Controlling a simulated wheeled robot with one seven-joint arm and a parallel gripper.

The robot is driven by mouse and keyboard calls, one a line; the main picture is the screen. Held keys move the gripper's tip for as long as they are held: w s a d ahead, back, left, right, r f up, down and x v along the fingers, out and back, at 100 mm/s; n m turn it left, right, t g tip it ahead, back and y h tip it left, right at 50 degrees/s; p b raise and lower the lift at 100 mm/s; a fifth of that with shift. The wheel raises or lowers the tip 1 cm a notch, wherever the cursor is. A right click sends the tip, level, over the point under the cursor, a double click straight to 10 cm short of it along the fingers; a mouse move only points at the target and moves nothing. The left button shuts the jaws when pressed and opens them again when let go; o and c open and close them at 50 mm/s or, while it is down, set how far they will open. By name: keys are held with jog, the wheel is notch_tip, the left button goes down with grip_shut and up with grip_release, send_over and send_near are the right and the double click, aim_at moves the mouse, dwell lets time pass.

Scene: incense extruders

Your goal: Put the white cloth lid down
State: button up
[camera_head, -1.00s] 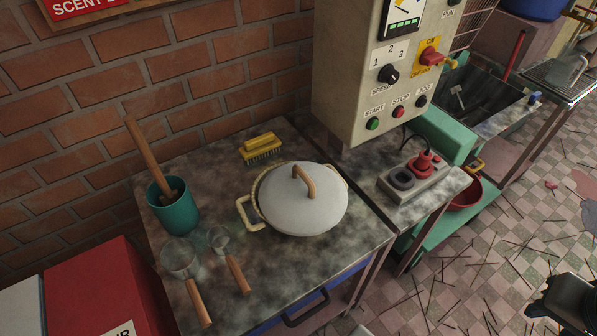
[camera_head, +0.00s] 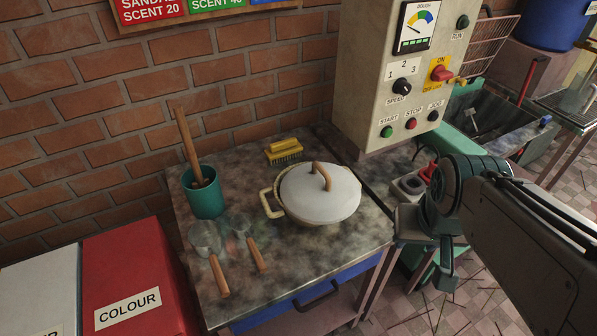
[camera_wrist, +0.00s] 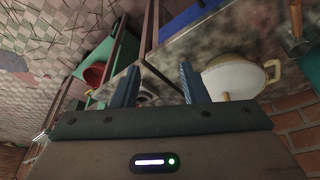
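The white lid (camera_head: 308,193), with a wooden loop handle (camera_head: 321,174), sits on the cream two-handled pot (camera_head: 325,220) on the stained worktop. In the wrist view the lid (camera_wrist: 217,84) shows partly, beside the right finger, with its handle near the gripper body. My gripper (camera_head: 424,243) is at the right of the worktop, to the right of the pot and apart from it. In the wrist view my gripper (camera_wrist: 159,82) is open, with its two fingers spread and nothing held between them.
A teal cup with a wooden pestle (camera_head: 205,198), two scoops (camera_head: 206,240) and a yellow brush (camera_head: 284,151) stand around the pot. The control box (camera_head: 400,80) rises behind right. Red colour bin (camera_head: 135,270) is at left.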

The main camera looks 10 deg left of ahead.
jog(key=w+d+f+t+h+b, duration=0.1)
jog(key=w+d+t+h+b, duration=0.2)
jog(key=w, duration=0.5)
jog(key=n+t+y+b, duration=0.3)
jog(key=n+t+y, duration=0.3)
jog(key=y, duration=0.5)
send_near(324, 170)
jog(key=w+p, duration=0.1)
jog(key=p, duration=0.1)
jog(key=w+a+n+g+p, duration=0.1)
jog(key=w+p, duration=0.1)
jog(key=shift+w, duration=0.15)
jog(key=x, duration=0.2)
jog(key=shift+w+a+f, duration=0.15)
jog(key=shift+w+f, duration=0.15)
jog(key=shift+s+a+x, duration=0.1)
jog(key=shift+a+x, duration=0.05)
jog(key=shift+x, duration=1.15)
jog(key=shift+s+a+x, duration=0.1)
jog(key=shift+s+x, duration=0.05)
jog(key=shift+x, duration=1.2)
jog(key=shift+f, duration=0.15)
grip_shut()
